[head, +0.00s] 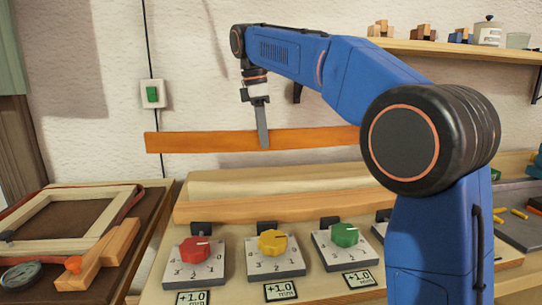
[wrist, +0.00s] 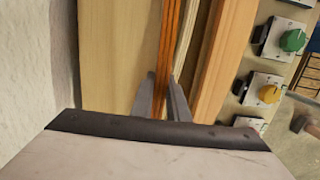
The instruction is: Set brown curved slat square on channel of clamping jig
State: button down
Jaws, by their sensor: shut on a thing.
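The brown curved slat (head: 205,141) is a long orange-brown lath, held on edge above the clamping jig (head: 285,207) in the head view. Its right end is hidden behind my arm. My gripper (head: 264,143) points down and is shut on the slat, which also shows between the fingers in the wrist view (wrist: 170,45). The jig has a pale back rail (head: 270,184) and a browner front rail (head: 320,203). The channel lies between the rails; its floor is mostly hidden. In the wrist view the slat runs roughly along the rails, and a gap under it cannot be judged.
Red (head: 194,249), yellow (head: 272,243) and green (head: 344,235) dials line the jig's front, with +1.0 mm labels below. A wooden frame (head: 60,217) lies on the left bench. A wall switch (head: 152,94) and a shelf (head: 450,48) are behind.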

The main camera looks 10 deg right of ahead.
jog(key=w+a+f, duration=0.2)
jog(key=a+f, duration=0.3)
jog(key=f, duration=0.2)
jog(key=d, duration=0.6)
jog(key=d+f, duration=0.1)
jog(key=d, duration=0.5)
jog(key=d+f, duration=0.1)
jog(key=d, duration=0.4)
jog(key=shift+d+f, duration=0.25)
jog(key=shift+d, duration=0.15)
jog(key=shift+f, duration=2.3)
jog(key=shift+f, duration=0.15)
jog(key=c, duration=1.7)
grip_release()
